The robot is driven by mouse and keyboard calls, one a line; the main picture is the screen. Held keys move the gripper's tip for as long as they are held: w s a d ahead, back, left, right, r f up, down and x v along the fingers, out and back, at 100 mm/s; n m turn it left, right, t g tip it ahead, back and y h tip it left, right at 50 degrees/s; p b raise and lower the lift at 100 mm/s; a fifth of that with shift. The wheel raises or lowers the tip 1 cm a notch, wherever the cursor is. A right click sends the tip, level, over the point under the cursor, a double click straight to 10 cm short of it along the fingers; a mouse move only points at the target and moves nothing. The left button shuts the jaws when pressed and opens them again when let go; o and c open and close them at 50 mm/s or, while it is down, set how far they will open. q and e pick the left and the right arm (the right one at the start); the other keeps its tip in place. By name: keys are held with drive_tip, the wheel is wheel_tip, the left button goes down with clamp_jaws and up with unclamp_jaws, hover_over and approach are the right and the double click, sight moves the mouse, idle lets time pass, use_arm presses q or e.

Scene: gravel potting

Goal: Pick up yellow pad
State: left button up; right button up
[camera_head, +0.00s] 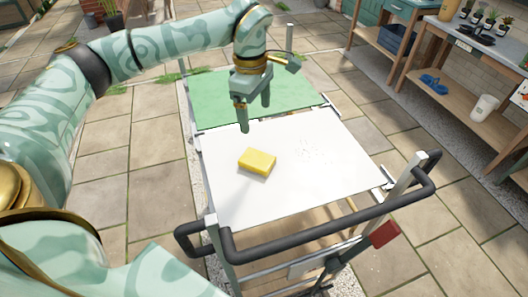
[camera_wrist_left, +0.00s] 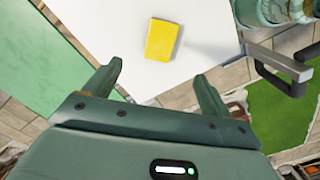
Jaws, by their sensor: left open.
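A yellow pad (camera_head: 257,161) lies flat on the white top (camera_head: 235,205) of a cart. In the left wrist view the yellow pad (camera_wrist_left: 161,40) lies ahead of the fingers, a little right of the middle between them. My left gripper (camera_head: 255,116) is open and empty. It hangs above the cart, behind the pad in the head view and apart from it. Its two fingers (camera_wrist_left: 157,85) are spread wide in the wrist view. My right gripper does not show in either view.
A green panel (camera_head: 210,95) covers the far part of the cart. Fine specks (camera_head: 315,152) lie on the white top, right of the pad. A black handle (camera_head: 330,222) runs along the cart's near edge. A workbench (camera_head: 450,45) stands at the right.

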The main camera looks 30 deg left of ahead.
use_arm(q)
drive_tip(key=b, duration=0.2)
hover_over(254, 157)
drive_tip(key=shift+y, duration=0.3)
drive_tip(key=f, duration=1)
drive_tip(key=shift+w+a+f, duration=0.1)
drive_tip(key=shift+w, duration=0.1)
drive_tip(key=f, duration=0.5)
drive_tip(key=shift+s+f, duration=0.1)
drive_tip(key=shift+s, duration=0.15)
drive_tip(key=shift+f+b, duration=0.3)
drive_tip(key=c, duration=1.2)
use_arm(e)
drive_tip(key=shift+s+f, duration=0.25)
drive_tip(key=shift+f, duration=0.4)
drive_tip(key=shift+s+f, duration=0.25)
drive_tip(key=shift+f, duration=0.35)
